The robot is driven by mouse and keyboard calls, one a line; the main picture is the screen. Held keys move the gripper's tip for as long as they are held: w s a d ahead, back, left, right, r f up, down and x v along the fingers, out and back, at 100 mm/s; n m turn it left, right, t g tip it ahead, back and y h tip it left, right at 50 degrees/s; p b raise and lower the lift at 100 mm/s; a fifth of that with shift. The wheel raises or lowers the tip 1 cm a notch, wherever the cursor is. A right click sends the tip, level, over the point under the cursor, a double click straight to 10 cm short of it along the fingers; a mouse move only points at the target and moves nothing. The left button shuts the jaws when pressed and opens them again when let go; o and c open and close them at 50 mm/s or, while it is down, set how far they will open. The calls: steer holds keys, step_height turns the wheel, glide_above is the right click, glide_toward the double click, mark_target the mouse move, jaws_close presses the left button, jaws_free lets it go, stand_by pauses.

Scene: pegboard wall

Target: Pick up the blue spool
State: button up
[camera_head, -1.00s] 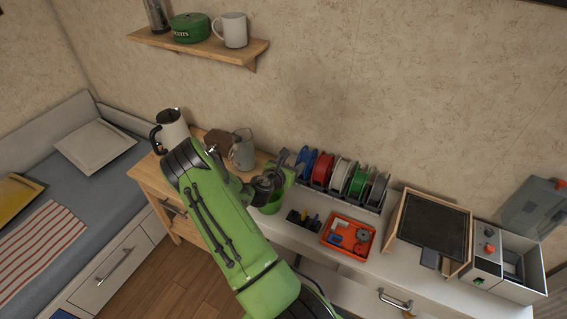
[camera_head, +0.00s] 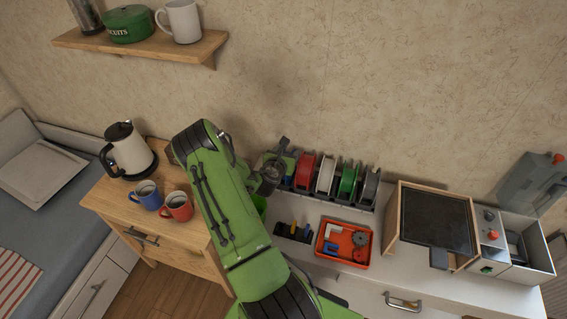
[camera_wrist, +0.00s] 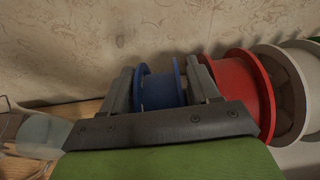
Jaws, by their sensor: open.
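The blue spool (camera_wrist: 160,91) stands at the left end of a row of spools. In the wrist view it sits between the two fingers of my gripper (camera_wrist: 160,76), with one finger on each side. My gripper is open, and I cannot tell whether either finger touches the spool. In the head view my gripper (camera_head: 281,156) is at the left end of the row and mostly hides the blue spool. The red spool (camera_wrist: 240,95) is close beside the right finger.
White (camera_head: 326,177), green (camera_head: 348,182) and grey (camera_head: 370,187) spools continue the row to the right. An orange tray (camera_head: 321,255) of small parts and a black holder (camera_head: 293,233) lie in front. Blue (camera_head: 149,195) and red (camera_head: 178,206) mugs stand left of my arm.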

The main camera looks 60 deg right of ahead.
steer(key=shift+s+a+r, duration=0.25)
steer(key=shift+s+a, duration=0.05)
steer(key=shift+c, duration=0.4)
steer(key=shift+a, duration=0.15)
steer(key=shift+c, duration=1.2)
steer(key=shift+w+f, duration=0.1)
steer(key=shift+w, duration=0.2)
steer(key=c, duration=0.5)
steer(key=shift+s, duration=0.1)
jaws_close()
